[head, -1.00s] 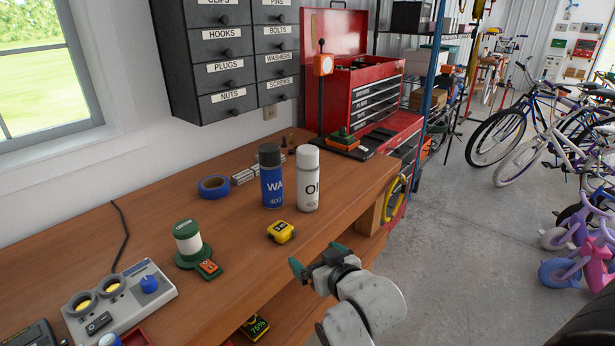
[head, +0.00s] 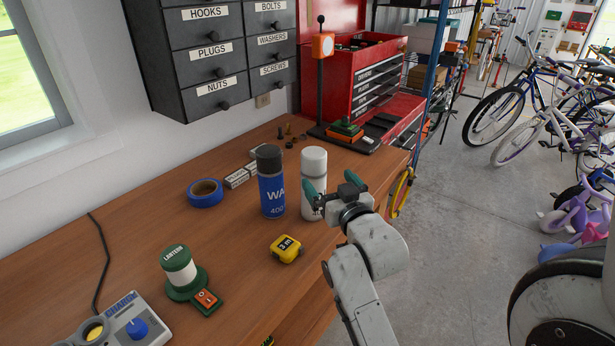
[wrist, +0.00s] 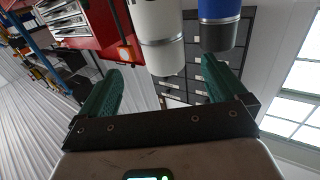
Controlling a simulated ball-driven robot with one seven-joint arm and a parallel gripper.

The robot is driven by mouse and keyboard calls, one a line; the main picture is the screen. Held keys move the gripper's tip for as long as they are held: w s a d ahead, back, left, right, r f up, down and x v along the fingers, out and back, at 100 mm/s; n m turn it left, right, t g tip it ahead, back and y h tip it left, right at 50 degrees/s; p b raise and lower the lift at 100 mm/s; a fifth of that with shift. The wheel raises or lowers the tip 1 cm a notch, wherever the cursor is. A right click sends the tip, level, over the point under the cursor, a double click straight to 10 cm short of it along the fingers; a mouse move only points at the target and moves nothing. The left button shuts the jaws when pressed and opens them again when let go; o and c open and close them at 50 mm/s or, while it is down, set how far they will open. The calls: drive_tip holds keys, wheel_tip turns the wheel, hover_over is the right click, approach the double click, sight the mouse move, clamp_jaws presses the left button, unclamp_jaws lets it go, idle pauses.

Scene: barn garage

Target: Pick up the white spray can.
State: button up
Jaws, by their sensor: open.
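The white spray can (head: 314,166) stands upright on the wooden workbench, just right of a blue spray can with a dark cap (head: 270,183). My gripper (head: 332,190) is beside the white can on its near right side and hides part of its lower body. In the wrist view my gripper (wrist: 165,88) is open with its two green fingers apart. The white can (wrist: 158,35) shows beyond and between the fingertips, and the blue can (wrist: 220,20) shows near the right finger. I cannot tell whether a finger touches the white can.
A yellow tape measure (head: 286,249), blue tape roll (head: 205,193) and green lantern (head: 181,271) are on the workbench (head: 231,234). A black stand with an orange head (head: 322,46) and red tool chest (head: 368,84) are behind. Open floor lies to the right.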

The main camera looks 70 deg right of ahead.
sight(320, 170)
drive_tip(key=p+x, duration=0.1)
drive_tip(key=x, duration=0.4)
drive_tip(key=shift+w+d+r, duration=0.1)
drive_tip(key=shift+w+d, duration=0.05)
drive_tip(key=shift+w, duration=0.05)
drive_tip(key=shift+p+x, duration=0.8)
drive_tip(key=shift+x, duration=1.85)
drive_tip(key=shift+w+r, duration=0.1)
drive_tip(key=shift+r, duration=0.05)
drive_tip(key=shift+r, duration=0.1)
clamp_jaws()
